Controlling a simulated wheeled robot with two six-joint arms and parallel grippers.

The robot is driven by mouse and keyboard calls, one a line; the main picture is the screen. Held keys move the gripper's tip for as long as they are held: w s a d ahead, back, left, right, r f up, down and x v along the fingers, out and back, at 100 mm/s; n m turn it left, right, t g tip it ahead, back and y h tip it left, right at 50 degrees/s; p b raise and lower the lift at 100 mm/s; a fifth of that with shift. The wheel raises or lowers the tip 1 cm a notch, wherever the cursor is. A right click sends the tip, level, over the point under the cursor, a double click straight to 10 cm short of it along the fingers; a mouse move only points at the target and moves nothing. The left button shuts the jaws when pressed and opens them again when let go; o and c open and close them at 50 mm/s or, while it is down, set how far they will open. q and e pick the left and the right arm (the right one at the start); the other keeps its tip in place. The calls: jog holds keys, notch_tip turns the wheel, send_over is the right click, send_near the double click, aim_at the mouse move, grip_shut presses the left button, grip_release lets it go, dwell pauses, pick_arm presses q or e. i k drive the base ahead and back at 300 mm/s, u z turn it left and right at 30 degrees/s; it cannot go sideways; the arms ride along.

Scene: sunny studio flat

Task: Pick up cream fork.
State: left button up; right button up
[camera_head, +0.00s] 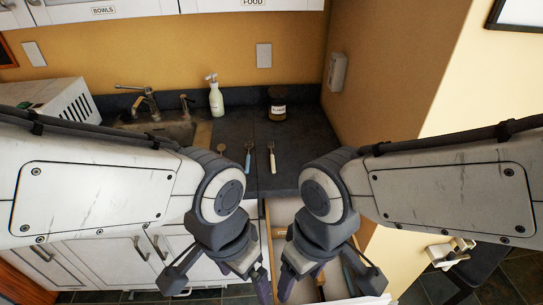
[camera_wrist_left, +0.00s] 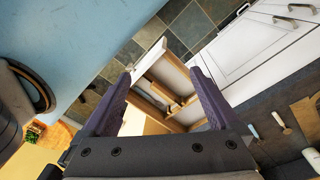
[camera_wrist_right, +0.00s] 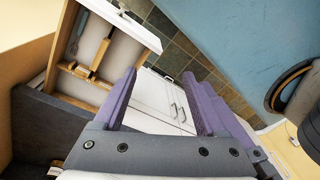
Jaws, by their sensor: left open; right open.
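A fork-like utensil with a cream handle (camera_head: 272,158) lies on the dark counter, the rightmost of the small utensils there. It lies beyond both grippers, and neither touches it. My left gripper (camera_head: 218,283) is open and empty, low in front of the cabinets; its spread fingers also show in the left wrist view (camera_wrist_left: 160,75). My right gripper (camera_head: 330,283) is open and empty over the area of the open drawer; its fingers show apart in the right wrist view (camera_wrist_right: 158,75).
A blue-handled utensil (camera_head: 248,158) and a round-headed one (camera_head: 221,148) lie left of the fork. A soap bottle (camera_head: 216,97) and dark jar (camera_head: 277,104) stand behind. The open drawer (camera_wrist_right: 125,55) holds utensils. A wall rises at the counter's right.

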aim_at(273, 157)
jog(key=k, duration=1.3)
jog(key=u, duration=0.8)
jog(key=i, duration=1.65)
jog(key=z, duration=0.7)
